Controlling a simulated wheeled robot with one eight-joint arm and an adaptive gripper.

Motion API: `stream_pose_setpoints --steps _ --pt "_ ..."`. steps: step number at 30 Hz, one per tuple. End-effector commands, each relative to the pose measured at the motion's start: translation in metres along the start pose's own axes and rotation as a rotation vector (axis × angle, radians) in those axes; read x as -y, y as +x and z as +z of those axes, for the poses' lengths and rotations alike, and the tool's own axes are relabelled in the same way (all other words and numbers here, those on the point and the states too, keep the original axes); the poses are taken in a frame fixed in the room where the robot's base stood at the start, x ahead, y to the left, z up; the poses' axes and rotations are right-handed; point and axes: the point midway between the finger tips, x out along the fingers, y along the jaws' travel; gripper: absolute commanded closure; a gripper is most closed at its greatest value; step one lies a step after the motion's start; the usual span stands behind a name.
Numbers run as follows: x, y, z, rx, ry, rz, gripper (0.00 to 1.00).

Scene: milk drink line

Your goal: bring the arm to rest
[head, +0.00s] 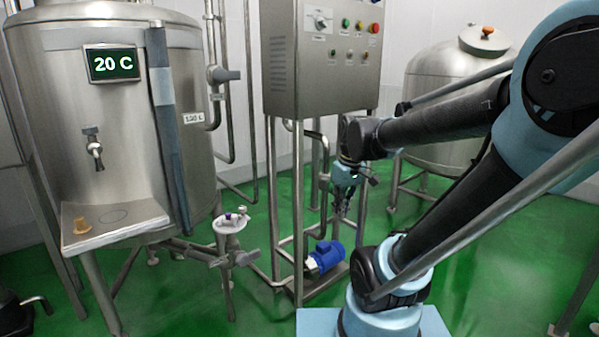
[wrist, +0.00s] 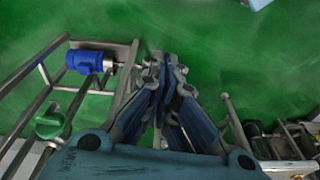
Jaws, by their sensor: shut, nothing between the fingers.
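My gripper (head: 341,208) hangs pointing down in the head view, in front of the steel frame under the control box. It is shut and holds nothing. In the wrist view my gripper (wrist: 162,68) shows its fingers together over the green floor. My arm reaches in from the right with its elbow raised, and its light blue base stands at the lower middle.
A steel tank (head: 120,130) with a 20 C display (head: 113,63) and a small shelf (head: 120,226) stands at left. The control box (head: 322,60) stands behind my gripper, with a blue motor (head: 327,255) low on its frame. Another tank (head: 450,95) stands back right.

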Motion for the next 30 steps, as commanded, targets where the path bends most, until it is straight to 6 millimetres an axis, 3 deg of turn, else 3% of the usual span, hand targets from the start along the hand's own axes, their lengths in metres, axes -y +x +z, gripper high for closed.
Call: stream_pose_setpoints --steps 9,15,21,30 --pt "-0.005 0.029 0.078 -0.018 0.336 0.076 1.0" --pt "-0.006 0.047 0.111 -0.033 0.499 0.111 1.0" --pt "-0.006 0.055 0.123 -0.039 0.566 0.125 1.0" --pt "-0.006 0.056 0.123 -0.04 0.569 0.126 1.0"
